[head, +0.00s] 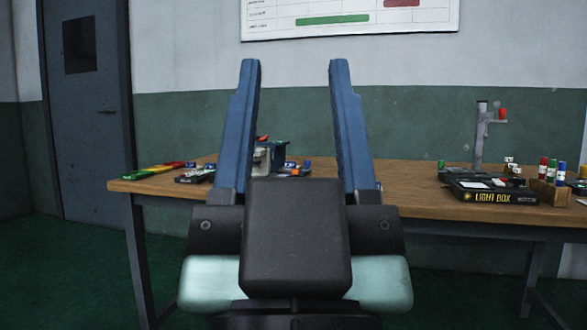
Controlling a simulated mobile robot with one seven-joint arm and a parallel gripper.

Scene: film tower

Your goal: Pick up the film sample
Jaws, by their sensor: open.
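My gripper (295,64) fills the middle of the head view, its two blue fingers pointing up and spread apart. Nothing is between the fingertips. Behind it stands a wooden table (410,196) with small items at its left and right. I cannot pick out the film sample for certain. Small dark and coloured pieces lie on the left half, by a grey and blue device (270,155) seen between the fingers. My gripper hides part of the tabletop there.
A black light box (490,192) with a grey upright stand (480,140) is on the right half. Several coloured tubes (552,171) stand beside it. A yellow, green and red strip (155,170) lies at the left. A dark door (85,115) is at far left.

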